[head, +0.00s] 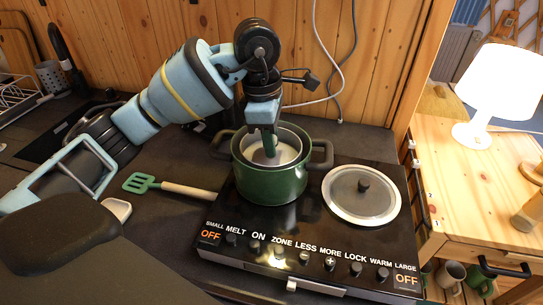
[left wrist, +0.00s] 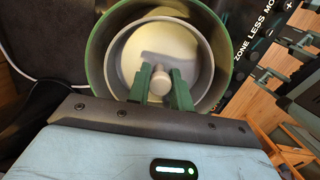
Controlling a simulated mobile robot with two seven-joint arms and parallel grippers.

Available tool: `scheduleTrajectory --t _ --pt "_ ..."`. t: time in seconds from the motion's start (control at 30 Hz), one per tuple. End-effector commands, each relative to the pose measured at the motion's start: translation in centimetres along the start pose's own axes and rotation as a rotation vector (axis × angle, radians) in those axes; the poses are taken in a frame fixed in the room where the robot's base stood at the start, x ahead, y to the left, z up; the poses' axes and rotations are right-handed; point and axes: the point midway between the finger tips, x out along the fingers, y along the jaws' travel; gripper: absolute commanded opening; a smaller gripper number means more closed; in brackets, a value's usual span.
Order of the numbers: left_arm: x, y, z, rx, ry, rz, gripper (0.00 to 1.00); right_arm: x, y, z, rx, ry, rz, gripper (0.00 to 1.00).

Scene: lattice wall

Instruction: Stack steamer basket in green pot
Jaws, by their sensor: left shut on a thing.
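The green pot (head: 268,186) stands upright on the left part of the black cooktop. The grey steamer basket (head: 290,152) is inside the pot opening, roughly level. In the left wrist view the basket (left wrist: 204,68) sits within the ring of the pot (left wrist: 95,55), off-centre. My left gripper (head: 269,150) comes down from above into the basket. Its green fingers (left wrist: 159,88) are shut on the basket's grey central knob (left wrist: 160,76). I cannot tell whether the basket rests on the pot or hangs slightly above its seat.
A glass lid (head: 345,203) lies on the right of the cooktop (head: 320,235). A green spatula (head: 175,187) lies left of the pot. The wooden wall (head: 370,60) is close behind. A lit lamp (head: 500,85) stands on a wooden table at right.

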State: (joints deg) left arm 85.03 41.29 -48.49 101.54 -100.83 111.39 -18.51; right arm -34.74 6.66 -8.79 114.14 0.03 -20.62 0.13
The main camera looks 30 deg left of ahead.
Motion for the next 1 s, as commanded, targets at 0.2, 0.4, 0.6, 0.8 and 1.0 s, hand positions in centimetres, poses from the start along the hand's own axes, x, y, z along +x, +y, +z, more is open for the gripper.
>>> scheduleTrajectory --t 0.2,0.4,0.6,0.8,1.0 --pt "0.3 0.0 -0.1 0.0 0.0 0.0 0.0 0.0 0.0 -0.1 0.0 0.003 0.0 0.36" --pt "2.8 -0.1 -0.4 -0.001 0.002 -0.004 0.0 0.1 0.0 0.0 0.0 0.001 0.0 0.36" --pt "4.6 -0.1 -0.6 0.002 0.001 0.0 0.0 0.1 0.0 0.2 0.001 -0.005 0.0 0.36" --pt "4.5 0.0 -0.6 0.001 0.0 0.001 0.0 0.1 -0.1 0.3 0.004 -0.006 0.0 0.36" --pt "5.1 0.0 -0.6 0.001 0.0 -0.001 0.0 0.2 -0.2 0.6 0.008 -0.011 0.0 0.36"
